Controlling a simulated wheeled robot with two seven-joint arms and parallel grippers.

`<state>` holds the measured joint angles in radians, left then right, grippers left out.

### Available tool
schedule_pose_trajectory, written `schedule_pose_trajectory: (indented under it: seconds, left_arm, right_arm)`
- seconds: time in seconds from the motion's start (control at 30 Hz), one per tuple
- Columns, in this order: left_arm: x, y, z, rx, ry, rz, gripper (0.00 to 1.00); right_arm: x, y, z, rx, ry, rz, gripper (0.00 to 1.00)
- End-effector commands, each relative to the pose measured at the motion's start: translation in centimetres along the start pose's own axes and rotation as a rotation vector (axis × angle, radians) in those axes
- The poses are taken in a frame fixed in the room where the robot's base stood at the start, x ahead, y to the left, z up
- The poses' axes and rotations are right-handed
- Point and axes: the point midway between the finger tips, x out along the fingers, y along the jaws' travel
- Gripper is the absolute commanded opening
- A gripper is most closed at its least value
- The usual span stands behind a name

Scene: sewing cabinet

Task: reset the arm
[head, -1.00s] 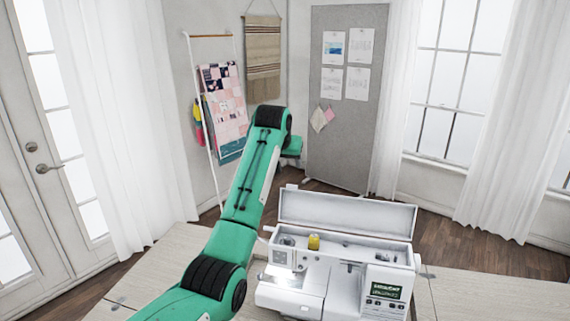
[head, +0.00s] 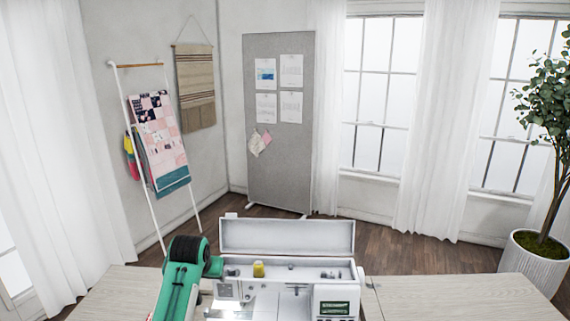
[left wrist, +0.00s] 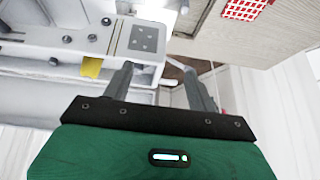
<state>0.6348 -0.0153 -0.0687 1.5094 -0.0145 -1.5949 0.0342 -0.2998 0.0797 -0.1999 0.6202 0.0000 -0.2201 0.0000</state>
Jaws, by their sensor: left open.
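My green left arm (head: 180,280) rises at the left of the sewing machine in the head view, bent at a black joint. My left gripper (left wrist: 157,75) shows in the left wrist view with its two grey fingers apart and nothing between them. The white sewing machine (head: 240,298) stands on the cabinet with its lid up and a yellow spool (head: 258,269) in its top. Part of the machine also shows close by in the left wrist view (left wrist: 60,45). My right gripper is in neither view.
The pale wooden cabinet top (head: 450,300) is clear to the right of the machine. A potted tree (head: 540,255) stands at the far right. A grey pin board (head: 277,180) and a white ladder rack (head: 140,185) stand behind on the wooden floor.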

Motion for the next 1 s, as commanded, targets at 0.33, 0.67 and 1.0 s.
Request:
schedule_pose_trajectory:
  seconds: [0.33,0.67,1.0]
  left_arm:
    - [2.1,-0.6,16.5,0.03,-0.074,-0.009,0.58]
    - [-1.0,-0.6,30.9,0.069,-0.141,-0.002,0.58]
    - [-7.1,0.0,41.4,0.108,-0.199,0.023,0.58]
  right_arm:
    - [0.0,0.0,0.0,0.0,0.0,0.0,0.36]
    - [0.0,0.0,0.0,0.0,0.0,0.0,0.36]
    - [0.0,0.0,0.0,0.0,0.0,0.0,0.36]
